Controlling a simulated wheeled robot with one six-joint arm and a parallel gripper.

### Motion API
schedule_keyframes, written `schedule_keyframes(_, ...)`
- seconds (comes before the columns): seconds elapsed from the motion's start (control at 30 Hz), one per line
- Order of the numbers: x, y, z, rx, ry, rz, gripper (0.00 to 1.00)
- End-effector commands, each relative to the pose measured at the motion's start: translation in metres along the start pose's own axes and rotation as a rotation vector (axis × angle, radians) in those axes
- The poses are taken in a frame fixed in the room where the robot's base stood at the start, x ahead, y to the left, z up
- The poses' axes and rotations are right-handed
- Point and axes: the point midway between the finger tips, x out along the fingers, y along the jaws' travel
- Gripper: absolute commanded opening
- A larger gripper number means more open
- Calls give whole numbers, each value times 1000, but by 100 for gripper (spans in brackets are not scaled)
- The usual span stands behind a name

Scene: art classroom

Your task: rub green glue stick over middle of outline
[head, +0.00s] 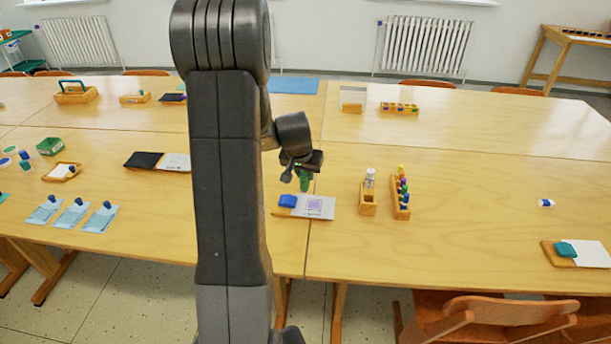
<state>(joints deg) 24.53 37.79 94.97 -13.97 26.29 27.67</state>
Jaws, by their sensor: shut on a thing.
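My gripper (303,160) is shut on the green glue stick (304,180), which hangs below the jaws. The stick is over the back part of a board with a white sheet (325,212). A purple square outline (314,205) is drawn on the sheet, a little in front and to the right of the stick. A blue item (288,201) lies on the left part of the same board. I cannot tell whether the stick's lower end touches the sheet.
A wooden holder with a bottle (368,205) and a rack of coloured pieces (401,194) stand right of the board. A small blue-and-white item (546,203) lies farther right. Three light-blue sheets (72,213) lie at left. The table between rack and right edge is mostly clear.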

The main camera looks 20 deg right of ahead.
Motion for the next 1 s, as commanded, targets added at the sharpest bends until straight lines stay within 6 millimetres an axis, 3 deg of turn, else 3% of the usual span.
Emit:
schedule_keyframes(0.3,-25,-2,-9,-3,1,-1,0)
schedule_keyframes(0.87,-25,-2,-9,-4,1,-2,0)
schedule_keyframes(1.0,-23,-20,-4,-40,0,-16,0)
